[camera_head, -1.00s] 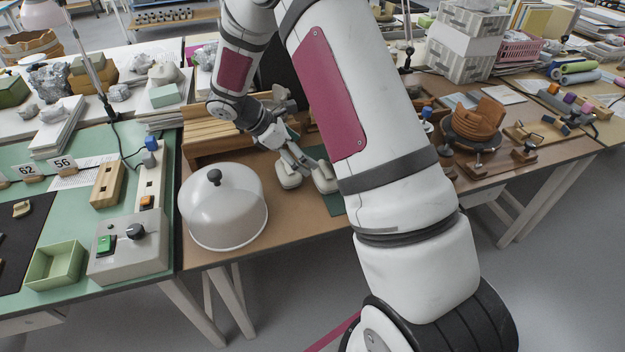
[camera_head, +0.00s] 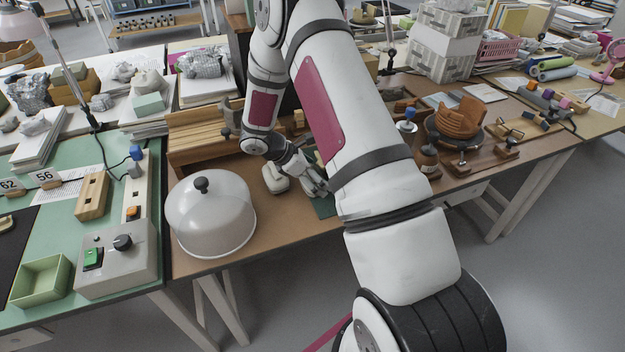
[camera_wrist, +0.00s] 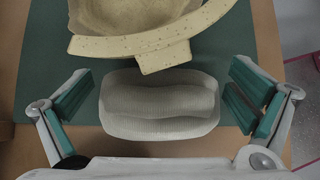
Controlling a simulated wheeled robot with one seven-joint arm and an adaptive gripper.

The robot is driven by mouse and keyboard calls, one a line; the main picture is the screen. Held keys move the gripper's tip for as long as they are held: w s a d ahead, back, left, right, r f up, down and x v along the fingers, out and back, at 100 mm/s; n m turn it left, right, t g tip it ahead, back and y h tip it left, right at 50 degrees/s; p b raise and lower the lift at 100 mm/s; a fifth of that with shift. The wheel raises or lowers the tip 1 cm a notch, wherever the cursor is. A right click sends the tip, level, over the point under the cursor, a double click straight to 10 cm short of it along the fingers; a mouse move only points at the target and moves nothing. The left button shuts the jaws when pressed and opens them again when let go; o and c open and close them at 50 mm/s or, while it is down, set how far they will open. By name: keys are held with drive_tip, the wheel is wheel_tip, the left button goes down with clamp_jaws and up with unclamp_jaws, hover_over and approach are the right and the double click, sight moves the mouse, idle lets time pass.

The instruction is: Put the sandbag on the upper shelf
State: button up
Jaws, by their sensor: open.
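A pale grey-white ribbed sandbag (camera_wrist: 160,105) lies across the front edge of a dark green mat in the wrist view. My gripper (camera_wrist: 158,112) is open, with one teal-padded finger on each side of the bag and a gap on both sides. In the head view my gripper (camera_head: 320,187) is low over the table and partly hidden by my own arm. A beige curved pottery piece (camera_wrist: 150,40) sits directly behind the bag in the wrist view. I cannot clearly make out the upper shelf.
A clear dome with a black knob (camera_head: 210,215) stands left of my gripper. A slatted wooden rack (camera_head: 195,135) is behind it. A lidded bottle (camera_head: 408,128) and a brown pot (camera_head: 460,118) stand to the right. Bare tabletop shows in front of the sandbags.

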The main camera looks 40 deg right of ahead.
drive_tip(key=shift+s+d+f, duration=0.1)
drive_tip(key=shift+d+f, duration=0.25)
drive_tip(key=shift+f, duration=0.1)
drive_tip(key=c, duration=1.4)
drive_tip(key=shift+c, duration=0.2)
drive_tip(key=shift+r, duration=0.15)
